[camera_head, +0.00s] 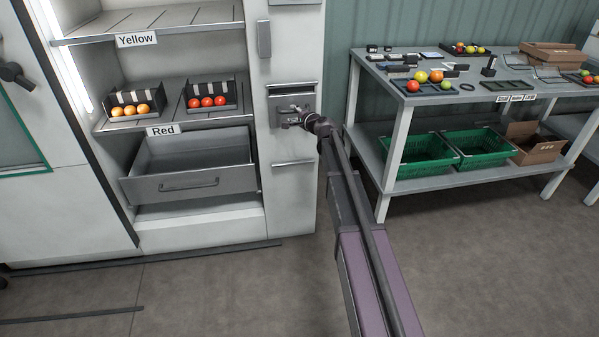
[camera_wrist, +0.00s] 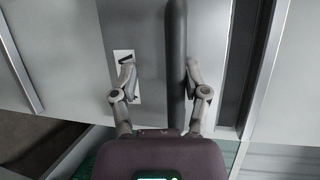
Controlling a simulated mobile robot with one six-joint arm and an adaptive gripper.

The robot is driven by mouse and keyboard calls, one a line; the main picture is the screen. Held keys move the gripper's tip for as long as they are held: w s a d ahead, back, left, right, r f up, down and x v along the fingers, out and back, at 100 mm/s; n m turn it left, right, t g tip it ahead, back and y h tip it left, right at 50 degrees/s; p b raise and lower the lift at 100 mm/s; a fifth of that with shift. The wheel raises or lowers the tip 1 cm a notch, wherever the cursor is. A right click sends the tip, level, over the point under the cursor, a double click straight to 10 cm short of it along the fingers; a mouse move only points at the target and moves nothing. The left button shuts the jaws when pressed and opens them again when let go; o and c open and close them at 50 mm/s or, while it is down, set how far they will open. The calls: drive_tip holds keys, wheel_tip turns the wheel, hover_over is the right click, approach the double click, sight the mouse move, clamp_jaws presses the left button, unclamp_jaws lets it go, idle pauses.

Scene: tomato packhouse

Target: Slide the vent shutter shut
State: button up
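The vent shutter (camera_head: 285,102) is a grey plate on the white cabinet's narrow front panel, between two horizontal rails. In the wrist view the shutter (camera_wrist: 150,30) carries a long dark bar handle (camera_wrist: 176,60) and a white label with a dark mark. A dark gap (camera_wrist: 240,65) shows between the plate and the right-hand rail. My gripper (camera_head: 300,119) is at the shutter in the head view and hides part of it. In the wrist view my gripper (camera_wrist: 161,78) is open, its fingers on both sides of the bar. The bar lies nearer the right finger; contact cannot be told.
Left of the panel, an open drawer (camera_head: 190,185) juts out below shelves with tomato trays. A vertical handle (camera_head: 264,39) sits above left of the shutter. To the right stands a grey table (camera_head: 460,100) with green crates (camera_head: 425,170) underneath. The floor between is clear.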

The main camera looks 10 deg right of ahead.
drive_tip(key=shift+f+b, duration=1.95)
drive_tip(key=shift+f, duration=0.35)
drive_tip(key=r+p+v, duration=0.1)
drive_tip(key=p+v, duration=0.2)
drive_tip(key=v, duration=1.1)
drive_tip(key=s+a+n+g+p, duration=0.4)
drive_tip(key=s+n+p, duration=0.1)
drive_tip(key=s, duration=0.4)
drive_tip(key=s+a+r+n+g+h+p, duration=0.1)
drive_tip(key=s+a+n+g+p, duration=0.4)
drive_tip(key=s+p, duration=0.3)
drive_tip(key=shift+s+r+n+g, duration=0.2)
drive_tip(key=shift+s+n+g, duration=0.1)
drive_tip(key=shift+s, duration=0.15)
